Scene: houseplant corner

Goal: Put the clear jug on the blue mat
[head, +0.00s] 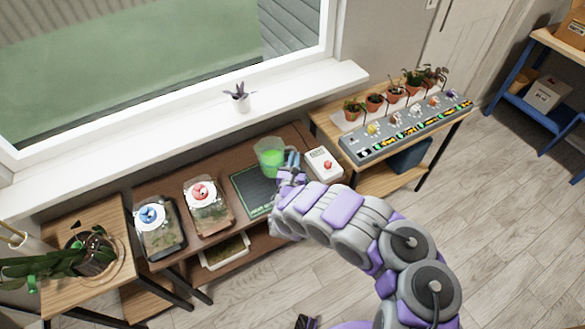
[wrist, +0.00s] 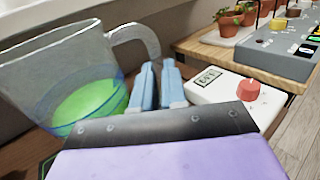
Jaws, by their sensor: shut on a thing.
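The clear jug (head: 268,158) holds bright green liquid and appears at the back right of the brown bench. It also fills the left of the wrist view (wrist: 50,65), with its handle (wrist: 140,38) towards my gripper. My gripper (head: 291,160) is at the jug's right side; its pale blue fingers (wrist: 158,86) are shut at the lower part of the handle. A dark mat with a green border (head: 250,194) lies just in front of the jug; I see no clearly blue mat. I cannot tell whether the jug's base touches anything.
A white box with a red knob (head: 323,164) stands close to the right of my gripper. A grey panel (head: 405,128) and potted plants occupy the right table.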

